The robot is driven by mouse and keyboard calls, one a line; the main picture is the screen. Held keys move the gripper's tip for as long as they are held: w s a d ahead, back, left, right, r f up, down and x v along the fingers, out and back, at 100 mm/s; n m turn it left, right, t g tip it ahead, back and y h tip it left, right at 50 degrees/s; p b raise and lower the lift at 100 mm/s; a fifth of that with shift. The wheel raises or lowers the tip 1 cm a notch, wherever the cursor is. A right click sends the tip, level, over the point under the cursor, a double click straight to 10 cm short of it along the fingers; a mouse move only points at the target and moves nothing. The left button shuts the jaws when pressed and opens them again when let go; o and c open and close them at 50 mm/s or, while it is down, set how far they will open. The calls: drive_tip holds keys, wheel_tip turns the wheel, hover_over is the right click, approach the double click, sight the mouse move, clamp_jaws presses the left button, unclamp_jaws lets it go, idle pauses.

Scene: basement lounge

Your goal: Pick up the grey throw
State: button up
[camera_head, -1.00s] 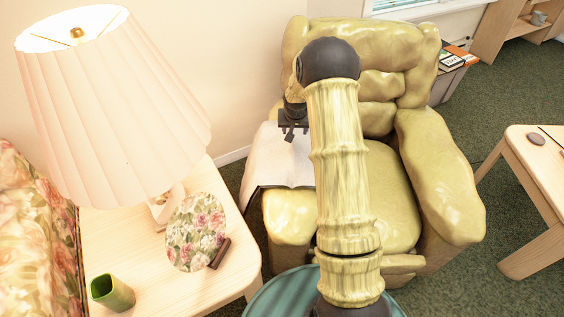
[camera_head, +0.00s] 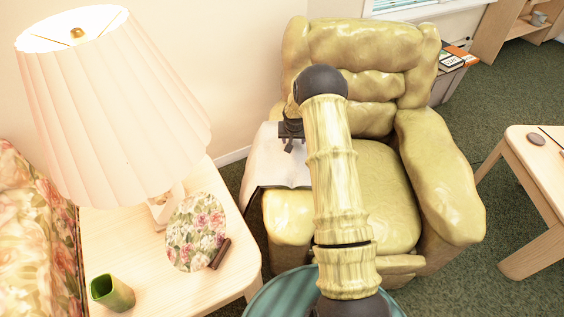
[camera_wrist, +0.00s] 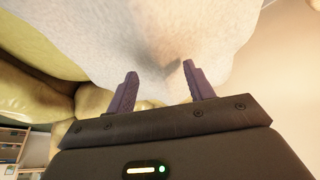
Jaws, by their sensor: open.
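The grey throw (camera_head: 272,161) is a pale cloth draped over the left arm of the yellow-green armchair (camera_head: 380,195). Its dark edge shows low on the left side. In the wrist view the throw (camera_wrist: 110,45) fills the top middle, in front of the fingertips. My gripper (camera_head: 291,147) is over the upper part of the throw in the head view. Its two fingers (camera_wrist: 160,82) are apart with nothing gripped between them. Whether the fingertips touch the cloth I cannot tell. My arm hides part of the chair seat and the throw's right side.
A side table (camera_head: 120,240) with a large pleated lamp (camera_head: 112,110), a floral oval plaque (camera_head: 196,232) and a green cup (camera_head: 112,292) stands at the left. A wooden table (camera_head: 535,185) is at the right. Green carpet (camera_head: 500,110) lies open between it and the chair.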

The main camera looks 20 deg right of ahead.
sight(293, 142)
drive_tip(key=x, duration=0.4)
drive_tip(key=shift+w+a, duration=0.1)
drive_tip(key=shift+f, duration=0.1)
drive_tip(key=shift+f, duration=0.25)
idle(0.7)
clamp_jaws()
idle(0.3)
